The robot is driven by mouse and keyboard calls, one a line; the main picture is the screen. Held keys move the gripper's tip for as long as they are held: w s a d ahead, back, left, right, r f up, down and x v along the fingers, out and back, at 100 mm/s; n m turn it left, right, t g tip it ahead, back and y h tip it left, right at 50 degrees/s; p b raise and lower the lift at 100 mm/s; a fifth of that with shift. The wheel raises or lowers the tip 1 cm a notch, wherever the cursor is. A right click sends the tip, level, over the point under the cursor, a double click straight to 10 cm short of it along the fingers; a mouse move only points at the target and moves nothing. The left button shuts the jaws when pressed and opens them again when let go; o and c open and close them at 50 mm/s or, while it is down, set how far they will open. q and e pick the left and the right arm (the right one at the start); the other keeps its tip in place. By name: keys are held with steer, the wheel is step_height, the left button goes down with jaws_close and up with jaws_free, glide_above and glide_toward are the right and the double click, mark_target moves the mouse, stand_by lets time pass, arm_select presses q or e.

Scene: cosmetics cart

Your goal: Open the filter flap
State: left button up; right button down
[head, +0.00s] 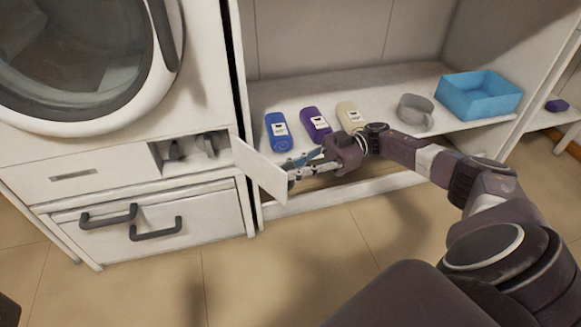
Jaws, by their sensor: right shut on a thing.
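The filter flap (259,169) is a white panel at the lower right of the washing machine. It stands swung out from the front, and the recess (190,150) behind it shows dark grey parts inside. My right gripper (296,172) is at the flap's right side, with its fingers shut on the flap. The flap partly hides the fingertips, so the exact grip point is not clear. My left gripper is not in view.
Below the recess is a white drawer with two dark handles (108,216). The floor in front is clear.

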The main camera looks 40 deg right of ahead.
steer(key=shift+d, duration=0.25)
steer(key=c, duration=1.9)
jaws_free()
steer(key=shift+c, duration=0.2)
steer(key=shift+d, duration=0.15)
steer(key=s+d, duration=0.1)
steer(key=d, duration=0.6)
steer(key=shift+d, duration=0.1)
